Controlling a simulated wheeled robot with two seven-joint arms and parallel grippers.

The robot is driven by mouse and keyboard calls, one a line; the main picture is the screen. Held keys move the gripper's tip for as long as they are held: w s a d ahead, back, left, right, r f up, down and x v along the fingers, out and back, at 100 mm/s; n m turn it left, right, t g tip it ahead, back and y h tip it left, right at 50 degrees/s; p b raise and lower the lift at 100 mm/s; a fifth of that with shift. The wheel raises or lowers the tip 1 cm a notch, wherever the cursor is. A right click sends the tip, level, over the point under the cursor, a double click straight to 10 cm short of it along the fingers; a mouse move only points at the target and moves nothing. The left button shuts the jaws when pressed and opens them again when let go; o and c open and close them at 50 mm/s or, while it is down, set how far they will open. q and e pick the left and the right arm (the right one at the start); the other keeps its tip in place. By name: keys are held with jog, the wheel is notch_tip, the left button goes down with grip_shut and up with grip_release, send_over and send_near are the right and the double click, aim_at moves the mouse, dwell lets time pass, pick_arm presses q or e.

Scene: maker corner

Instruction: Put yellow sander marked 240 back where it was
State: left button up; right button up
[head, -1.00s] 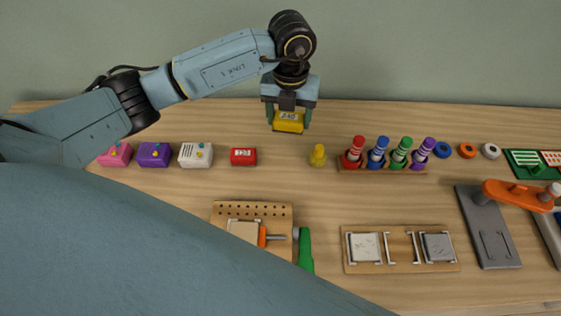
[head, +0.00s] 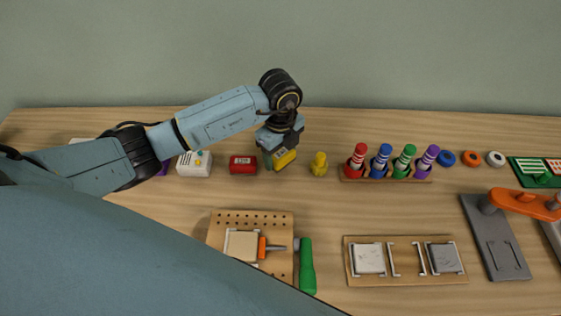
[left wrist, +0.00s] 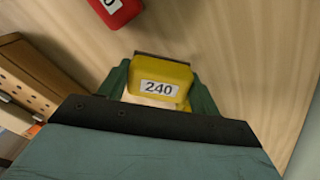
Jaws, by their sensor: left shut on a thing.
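The yellow sander (head: 285,159) is marked 240; the label reads clearly in the left wrist view (left wrist: 160,88). My left gripper (head: 278,154) is shut on it, with a finger on each side. In the head view the sander is tilted, just right of a red sander (head: 243,165) and left of a yellow knobbed piece (head: 319,164). I cannot tell whether its underside touches the table. The red sander also shows at the top left of the left wrist view (left wrist: 115,8). My right gripper is not in view.
A white block (head: 195,163) stands left of the red sander. A rack of colored striped pegs (head: 385,179) is to the right. In front are a pegboard fixture (head: 252,217), a green-handled tool (head: 307,266) and a wooden tray (head: 405,240). The table between these rows is clear.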

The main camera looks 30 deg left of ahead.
aim_at(281, 161)
pick_arm(q)
notch_tip(281, 161, down, 3)
jog(key=shift+f+b, duration=0.2)
jog(key=shift+b, duration=0.1)
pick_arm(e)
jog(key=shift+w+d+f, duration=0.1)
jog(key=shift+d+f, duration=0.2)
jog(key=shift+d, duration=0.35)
pick_arm(q)
jog(key=shift+f, duration=0.15)
jog(key=o, duration=1)
jog(key=shift+c, duration=0.2)
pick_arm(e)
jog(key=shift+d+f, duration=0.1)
pick_arm(q)
jog(key=shift+r, duration=0.2)
notch_tip(281, 161, up, 11)
jog(key=shift+f+p, duration=0.15)
jog(key=shift+p, duration=0.8)
jog(key=shift+r, duration=0.6)
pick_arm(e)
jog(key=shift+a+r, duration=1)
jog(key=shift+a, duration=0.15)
